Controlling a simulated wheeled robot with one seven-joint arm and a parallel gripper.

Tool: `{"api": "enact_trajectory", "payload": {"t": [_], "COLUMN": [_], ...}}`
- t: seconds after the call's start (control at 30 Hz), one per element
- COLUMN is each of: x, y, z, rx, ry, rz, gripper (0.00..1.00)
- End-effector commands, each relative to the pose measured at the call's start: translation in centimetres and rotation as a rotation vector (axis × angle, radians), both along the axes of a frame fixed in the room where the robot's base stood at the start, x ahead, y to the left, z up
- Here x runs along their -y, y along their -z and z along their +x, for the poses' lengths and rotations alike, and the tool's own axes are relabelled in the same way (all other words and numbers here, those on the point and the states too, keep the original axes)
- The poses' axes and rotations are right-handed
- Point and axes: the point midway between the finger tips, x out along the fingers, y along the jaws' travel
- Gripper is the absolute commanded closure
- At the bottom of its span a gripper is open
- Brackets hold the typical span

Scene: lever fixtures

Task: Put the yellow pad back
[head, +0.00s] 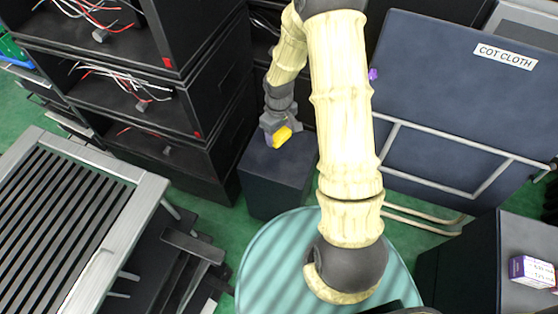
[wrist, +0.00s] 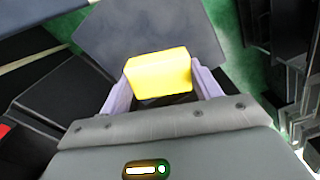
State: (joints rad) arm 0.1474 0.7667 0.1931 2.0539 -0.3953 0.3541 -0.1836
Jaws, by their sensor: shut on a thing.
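The yellow pad (head: 281,137) is a small yellow block between the fingers of my gripper (head: 276,133). In the wrist view the yellow pad (wrist: 157,74) sits between the two pale purple fingers of my gripper (wrist: 160,82), which is shut on it. In the head view the gripper is over the dark blue-grey box (head: 268,180), near its top. The same grey surface (wrist: 150,30) lies behind the pad in the wrist view. I cannot tell whether the pad touches it.
Black shelves (head: 165,150) with wires stand at the left. A dark panel labelled COT CLOTH (head: 460,100) stands at the right. A slatted grey bench (head: 60,230) is at the lower left. A purple and white box (head: 531,271) rests on a dark cabinet (head: 475,265) at the lower right.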

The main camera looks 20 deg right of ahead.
Motion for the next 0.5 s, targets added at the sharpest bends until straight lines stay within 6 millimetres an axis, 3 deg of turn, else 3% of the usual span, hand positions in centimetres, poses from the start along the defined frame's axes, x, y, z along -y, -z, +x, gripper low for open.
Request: {"api": "enact_trajectory", "payload": {"t": [0.33,0.5], "x": [0.0,0.0], "y": [0.2,2.6], "z": [0.0,-0.1], "rx": [-0.002,-0.004], "ry": [0.000,-0.002], "rz": [0.000,0.000], "gripper": [0.55,0.55]}}
